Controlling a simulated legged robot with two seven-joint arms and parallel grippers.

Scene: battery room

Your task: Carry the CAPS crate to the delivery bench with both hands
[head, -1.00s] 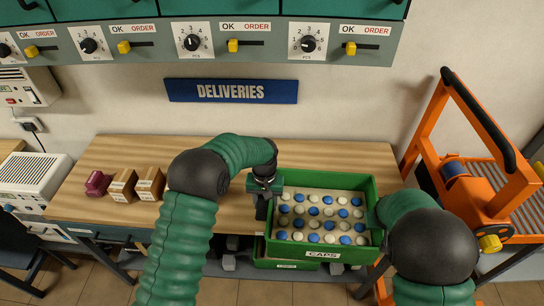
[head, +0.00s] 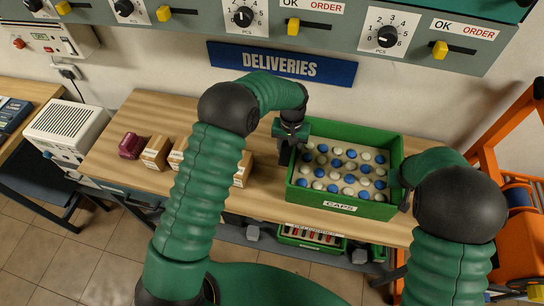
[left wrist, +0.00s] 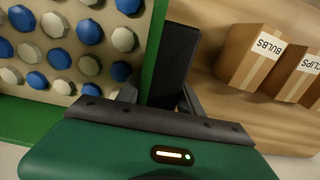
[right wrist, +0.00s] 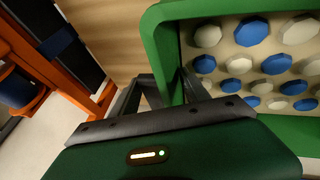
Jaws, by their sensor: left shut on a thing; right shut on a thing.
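The green CAPS crate (head: 305,195) is full of blue and white caps and has its label on the front wall. In the head view it is over the wooden delivery bench (head: 135,112), below the DELIVERIES sign (head: 282,64). I cannot tell whether it touches the bench top. My left gripper (head: 286,152) is shut on the crate's left wall, which also shows in the left wrist view (left wrist: 152,55). My right gripper (head: 404,197) is at the right wall, mostly hidden by my arm; the right wrist view shows its jaws (right wrist: 150,92) shut on the crate's wall (right wrist: 160,45).
A maroon item (head: 131,146) and small cartons (head: 155,153) stand on the bench left of the crate, including BULBS (left wrist: 250,55) and CLIPS (left wrist: 295,75). Another crate (head: 310,238) is below the bench. Orange equipment (head: 520,150) stands at right. A switch panel (head: 330,25) hangs above.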

